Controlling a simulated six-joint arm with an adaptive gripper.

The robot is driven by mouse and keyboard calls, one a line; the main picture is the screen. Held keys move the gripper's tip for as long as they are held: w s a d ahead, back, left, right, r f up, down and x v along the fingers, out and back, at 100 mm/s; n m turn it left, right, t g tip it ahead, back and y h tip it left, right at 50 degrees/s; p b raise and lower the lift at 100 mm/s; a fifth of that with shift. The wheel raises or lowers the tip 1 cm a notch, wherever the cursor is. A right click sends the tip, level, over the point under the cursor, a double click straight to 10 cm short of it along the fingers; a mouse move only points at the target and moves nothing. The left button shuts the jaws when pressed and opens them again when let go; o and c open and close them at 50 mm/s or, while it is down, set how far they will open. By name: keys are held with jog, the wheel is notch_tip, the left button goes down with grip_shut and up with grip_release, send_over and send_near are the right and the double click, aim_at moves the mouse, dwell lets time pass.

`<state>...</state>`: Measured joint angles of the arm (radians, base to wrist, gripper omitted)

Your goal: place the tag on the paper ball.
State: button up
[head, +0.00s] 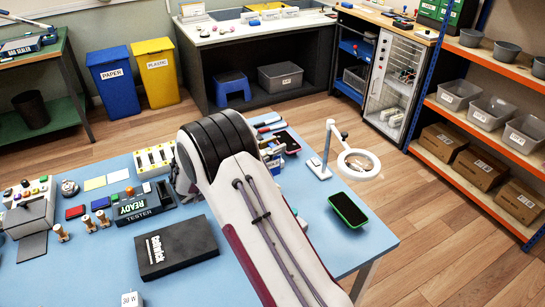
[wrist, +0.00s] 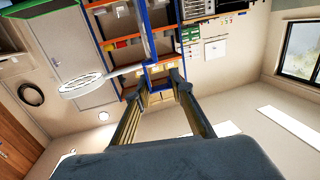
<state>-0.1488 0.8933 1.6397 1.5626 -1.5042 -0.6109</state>
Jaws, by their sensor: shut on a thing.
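My gripper (wrist: 160,84) shows in the wrist view, its two long fingers reaching up from the bottom edge. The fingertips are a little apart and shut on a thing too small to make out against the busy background. I cannot tell whether it is the tag. In the head view my arm covers the middle of the table and hides my gripper. I cannot make out a paper ball in either view.
The blue table (head: 95,262) carries a black box (head: 177,247), a green-edged phone (head: 348,210), a magnifier lamp (head: 358,164), a tester (head: 146,206) and several small stamps. A blue bin (head: 112,82) and a yellow bin (head: 156,73) stand behind. Bare tabletop shows at the front left.

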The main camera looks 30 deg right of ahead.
jog(key=shift+f, duration=1.9)
jog(key=shift+f, duration=0.1)
jog(key=o, duration=0.8)
jog(key=shift+o, duration=0.2)
jog(key=shift+a, duration=0.15)
jog(key=v, duration=1.1)
jog(key=shift+a, duration=0.35)
